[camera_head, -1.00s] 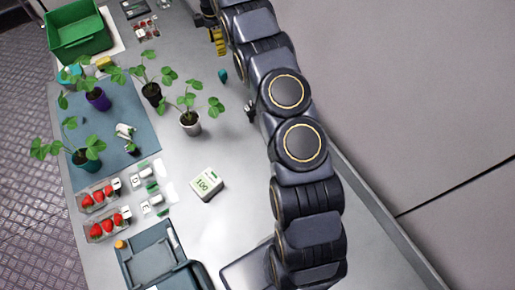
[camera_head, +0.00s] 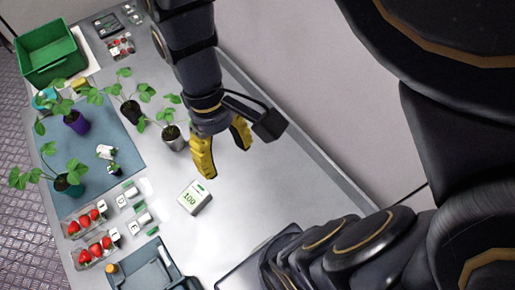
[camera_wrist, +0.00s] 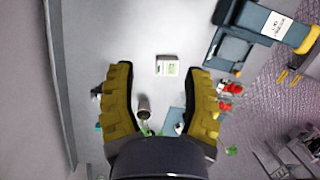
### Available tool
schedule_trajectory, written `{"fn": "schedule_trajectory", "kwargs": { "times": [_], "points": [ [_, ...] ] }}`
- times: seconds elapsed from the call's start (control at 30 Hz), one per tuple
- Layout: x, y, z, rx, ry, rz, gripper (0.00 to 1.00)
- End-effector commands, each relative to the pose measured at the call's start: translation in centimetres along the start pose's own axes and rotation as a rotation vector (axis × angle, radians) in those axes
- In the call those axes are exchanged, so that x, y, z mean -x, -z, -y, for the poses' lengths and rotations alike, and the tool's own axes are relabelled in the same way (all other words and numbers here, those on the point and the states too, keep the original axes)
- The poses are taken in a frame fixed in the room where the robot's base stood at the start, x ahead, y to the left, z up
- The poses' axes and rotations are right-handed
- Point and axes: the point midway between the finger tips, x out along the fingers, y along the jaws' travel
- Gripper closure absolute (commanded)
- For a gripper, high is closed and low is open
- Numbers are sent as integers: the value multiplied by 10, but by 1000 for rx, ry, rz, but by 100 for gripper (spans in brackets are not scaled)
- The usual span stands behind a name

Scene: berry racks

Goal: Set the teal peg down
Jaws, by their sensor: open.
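My gripper (camera_head: 227,160) has two yellow fingers, spread apart and empty, and hangs above the bench to the right of the white box. In the head view my arm seems to hide that spot.
A white box marked 100 (camera_head: 194,198) stands on the bench. Potted plants (camera_head: 173,138), a blue-grey mat (camera_head: 125,150), strawberry trays (camera_head: 85,222) and a green crate (camera_head: 50,52) fill the left side. The bench right of the box is clear, bounded by a raised edge (camera_head: 290,122).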

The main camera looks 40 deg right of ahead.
Motion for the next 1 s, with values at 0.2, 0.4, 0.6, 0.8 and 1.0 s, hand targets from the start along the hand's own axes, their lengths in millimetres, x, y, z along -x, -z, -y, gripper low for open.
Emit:
{"fn": "schedule_trajectory", "kwargs": {
  "times": [0.2,0.4,0.6,0.8,1.0],
  "points": [
    [-4,-51,11,-140,-40,-102,51],
    [-8,-58,14,-169,-37,-103,51],
    [-8,-57,14,-168,-35,-105,51],
    [-8,-56,14,-166,-32,-104,51],
    [-8,-56,15,-164,-29,-101,51]
  ]
}}
